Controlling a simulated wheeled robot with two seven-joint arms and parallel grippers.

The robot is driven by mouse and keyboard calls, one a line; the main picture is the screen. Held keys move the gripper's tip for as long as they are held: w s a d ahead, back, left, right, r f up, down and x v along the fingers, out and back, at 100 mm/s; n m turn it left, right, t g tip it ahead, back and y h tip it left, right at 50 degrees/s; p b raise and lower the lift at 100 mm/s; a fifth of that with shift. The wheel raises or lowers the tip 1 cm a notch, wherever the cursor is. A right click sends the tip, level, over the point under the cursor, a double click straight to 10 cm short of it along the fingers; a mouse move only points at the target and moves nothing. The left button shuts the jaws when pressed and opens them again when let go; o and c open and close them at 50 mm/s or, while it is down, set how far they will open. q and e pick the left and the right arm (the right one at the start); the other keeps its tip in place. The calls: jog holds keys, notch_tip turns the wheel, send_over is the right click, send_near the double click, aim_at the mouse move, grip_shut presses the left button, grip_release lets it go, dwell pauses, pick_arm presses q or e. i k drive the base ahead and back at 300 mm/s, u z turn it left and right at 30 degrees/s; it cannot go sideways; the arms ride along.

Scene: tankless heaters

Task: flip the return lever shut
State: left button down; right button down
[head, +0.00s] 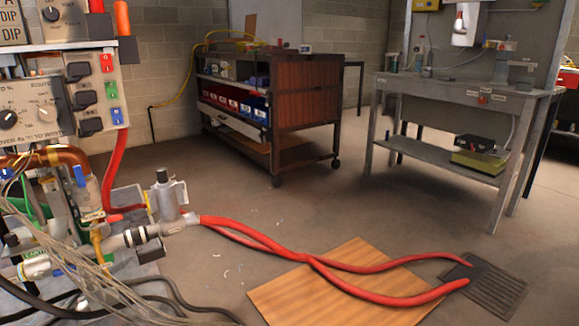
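The plumbing and control-panel assembly fills the left side of the head view. A small blue handle (80,176) stands upright on a brass-and-grey fitting beneath a copper pipe (60,156). A small red lever-like piece (115,218) lies roughly level lower down, near the grey pipework (130,237). I cannot tell which of these is the return lever, nor whether it is open or shut. Loose wires cover part of the lower fittings. Neither of my grippers shows in this view.
Red hoses (310,258) run across the floor over a wooden board (335,285) to a dark drain grate (487,287). Black cables lie at the lower left. A cart (305,90) and a grey workbench (460,88) stand farther back, with open floor before them.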

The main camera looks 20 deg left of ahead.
aim_at(56, 273)
jog(key=u, duration=0.95)
jog(key=i, duration=0.85)
jog(key=u, duration=0.85)
jog(key=i, duration=0.5)
jog(key=z, duration=0.1)
